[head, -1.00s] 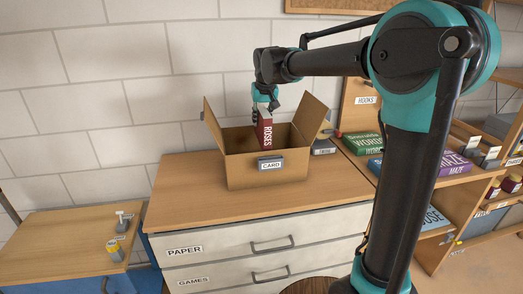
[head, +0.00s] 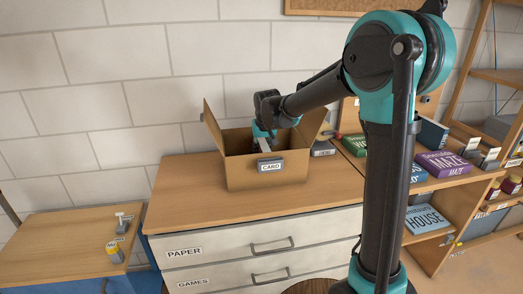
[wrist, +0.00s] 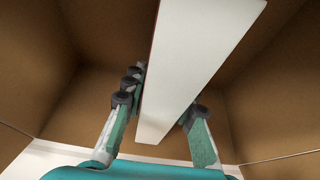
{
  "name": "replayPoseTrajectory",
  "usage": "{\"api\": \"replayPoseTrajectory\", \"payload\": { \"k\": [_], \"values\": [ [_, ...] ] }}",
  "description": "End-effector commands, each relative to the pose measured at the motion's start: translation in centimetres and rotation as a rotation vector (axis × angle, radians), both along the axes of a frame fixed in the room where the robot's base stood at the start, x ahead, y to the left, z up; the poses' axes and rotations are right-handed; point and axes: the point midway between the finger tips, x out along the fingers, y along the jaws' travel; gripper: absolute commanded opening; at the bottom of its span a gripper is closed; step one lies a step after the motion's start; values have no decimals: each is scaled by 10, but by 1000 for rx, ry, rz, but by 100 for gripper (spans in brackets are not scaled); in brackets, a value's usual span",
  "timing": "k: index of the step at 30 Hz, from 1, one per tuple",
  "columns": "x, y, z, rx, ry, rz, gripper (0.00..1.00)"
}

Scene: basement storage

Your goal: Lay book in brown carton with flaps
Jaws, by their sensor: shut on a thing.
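The brown carton with flaps (head: 241,173) stands open on the drawer cabinet, with a CARD label on its front and side flaps raised. My gripper (wrist: 161,103) reaches down into it. In the head view only its upper part shows above the carton's front wall. The wrist view shows the fingers shut on both sides of the book (wrist: 200,50), whose long pale edge faces the camera. Brown carton walls (wrist: 55,65) surround book and fingers. I cannot tell whether the book touches the carton's bottom.
The wooden cabinet top (head: 185,195) is clear left of the carton. A small grey labelled holder (head: 322,148) stands right behind the carton. Several books, among them a purple MAZE book (head: 447,164), lie on the shelf at right. A lower wooden table (head: 60,240) is at left.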

Motion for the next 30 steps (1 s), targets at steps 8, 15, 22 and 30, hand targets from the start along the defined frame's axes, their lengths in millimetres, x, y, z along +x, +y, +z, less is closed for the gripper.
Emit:
{"api": "replayPoseTrajectory", "payload": {
  "k": [8, 15, 22, 30],
  "values": [
    [0, 0, -2, 0, 0, 0, 30],
    [0, 0, -1, 0, 0, 0, 48],
    [0, 0, 1, 0, 0, 0, 48],
    [-14, -4, 36, 0, 0, 1, 48]
  ]
}}
